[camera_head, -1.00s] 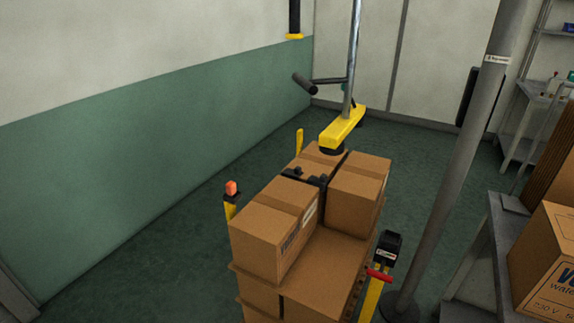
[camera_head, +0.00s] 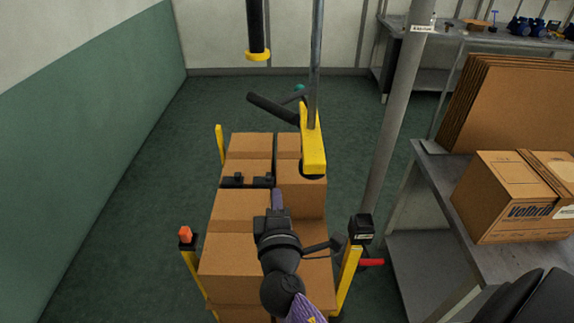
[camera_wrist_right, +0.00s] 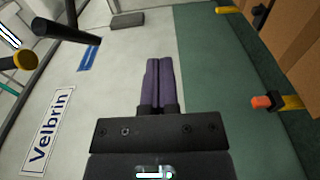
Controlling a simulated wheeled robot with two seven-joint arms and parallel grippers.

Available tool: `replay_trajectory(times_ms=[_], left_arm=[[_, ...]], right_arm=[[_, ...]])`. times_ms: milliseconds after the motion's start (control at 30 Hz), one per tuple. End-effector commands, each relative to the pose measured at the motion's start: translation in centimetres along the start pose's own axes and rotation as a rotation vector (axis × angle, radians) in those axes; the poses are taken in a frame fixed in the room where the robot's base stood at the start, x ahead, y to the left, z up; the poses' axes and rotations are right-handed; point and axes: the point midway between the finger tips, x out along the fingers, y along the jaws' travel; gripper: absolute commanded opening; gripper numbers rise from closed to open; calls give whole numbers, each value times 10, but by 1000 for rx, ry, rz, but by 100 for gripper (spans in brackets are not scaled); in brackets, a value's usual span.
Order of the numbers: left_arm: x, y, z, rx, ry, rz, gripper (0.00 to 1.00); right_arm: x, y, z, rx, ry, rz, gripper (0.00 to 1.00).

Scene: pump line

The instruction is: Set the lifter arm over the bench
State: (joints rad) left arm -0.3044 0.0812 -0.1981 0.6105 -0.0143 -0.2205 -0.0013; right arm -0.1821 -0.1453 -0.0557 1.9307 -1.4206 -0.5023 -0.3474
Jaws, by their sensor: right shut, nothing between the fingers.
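The lifter's yellow head (camera_head: 313,150) hangs from a thin metal tube, over the right-hand rear boxes of the carton stack. A dark pad shows beneath it. Its black handle (camera_head: 272,108) points left from the tube; a similar black bar (camera_wrist_right: 65,32) shows in the right wrist view. My right gripper (camera_head: 276,197) is over the stack, in front of the lifter head and apart from it. Its purple fingers (camera_wrist_right: 158,82) are shut together and empty. The bench (camera_head: 432,180) is at the right, with no lifter head over it. My left gripper is not visible.
Cartons (camera_head: 238,208) stand between yellow posts, one with a red-orange top (camera_head: 186,233). A grey column (camera_head: 400,110) rises between stack and bench. A Velbrin box (camera_head: 505,195) and flat cartons (camera_head: 510,105) occupy the bench. A black tube (camera_head: 256,30) hangs left of the lifter. Floor is clear at left.

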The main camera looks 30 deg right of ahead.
Motion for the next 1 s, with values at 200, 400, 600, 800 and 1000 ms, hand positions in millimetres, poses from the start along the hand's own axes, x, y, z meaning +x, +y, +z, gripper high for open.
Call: replay_trajectory(times_ms=[200,400,600,800,1000], left_arm=[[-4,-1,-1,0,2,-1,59],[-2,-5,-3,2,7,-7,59],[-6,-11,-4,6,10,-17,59],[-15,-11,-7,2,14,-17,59],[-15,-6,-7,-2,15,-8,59]], right_arm=[[25,2,0,-1,1,2,0],[70,0,0,0,1,2,0],[98,1,10,-2,-1,-3,0],[89,1,33,1,1,-1,0],[87,0,38,1,1,-1,0]])
